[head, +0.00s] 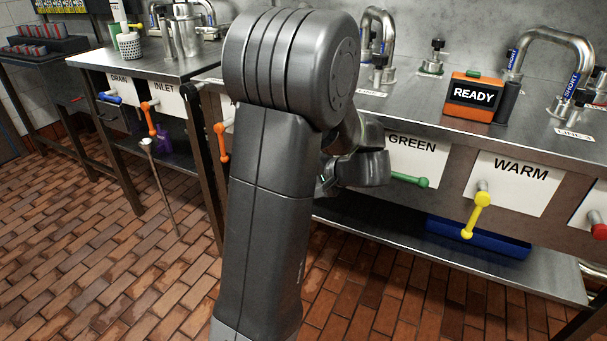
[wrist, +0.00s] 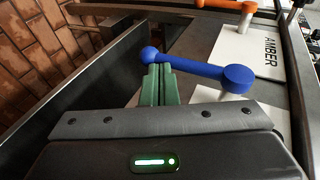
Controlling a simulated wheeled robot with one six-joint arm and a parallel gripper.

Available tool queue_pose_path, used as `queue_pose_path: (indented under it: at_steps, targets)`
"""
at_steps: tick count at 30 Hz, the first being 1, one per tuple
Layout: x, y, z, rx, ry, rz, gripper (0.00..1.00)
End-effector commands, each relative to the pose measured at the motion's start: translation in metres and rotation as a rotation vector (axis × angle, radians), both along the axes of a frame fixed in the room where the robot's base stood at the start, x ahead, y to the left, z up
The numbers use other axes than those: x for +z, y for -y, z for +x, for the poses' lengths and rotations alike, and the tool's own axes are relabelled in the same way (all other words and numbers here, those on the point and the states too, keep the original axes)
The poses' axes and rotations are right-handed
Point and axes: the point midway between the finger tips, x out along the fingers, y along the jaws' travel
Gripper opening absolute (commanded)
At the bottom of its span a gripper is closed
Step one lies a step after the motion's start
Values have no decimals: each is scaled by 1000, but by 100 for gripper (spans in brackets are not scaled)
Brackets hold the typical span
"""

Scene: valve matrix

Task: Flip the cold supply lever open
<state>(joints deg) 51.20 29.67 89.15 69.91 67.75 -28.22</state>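A blue lever (wrist: 195,66) shows in the wrist view, with a round hub at its right end and a knob at its left end. Its own label is hidden, so I cannot read whether it says cold. My gripper (wrist: 158,70) has green fingers close together, their tips at the lever's bar near the knob. They look shut with no bar between them; whether they touch the lever I cannot tell. In the head view my arm hides this lever and the fingertips.
An orange lever (wrist: 225,5) sits by the AMBER label (wrist: 268,52). A blue bin (head: 480,238) lies on the lower shelf. A READY box (head: 473,96) stands on top.

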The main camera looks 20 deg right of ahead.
Motion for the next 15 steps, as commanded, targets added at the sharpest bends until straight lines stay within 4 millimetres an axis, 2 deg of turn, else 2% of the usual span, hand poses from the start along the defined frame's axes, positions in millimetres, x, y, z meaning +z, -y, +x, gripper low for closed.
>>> queue_pose_path:
  at_steps: [10,15]
  targets:
    - [1,1,-2,0,-1,1,0]
    - [13,10,-19,-4,0,1,0]
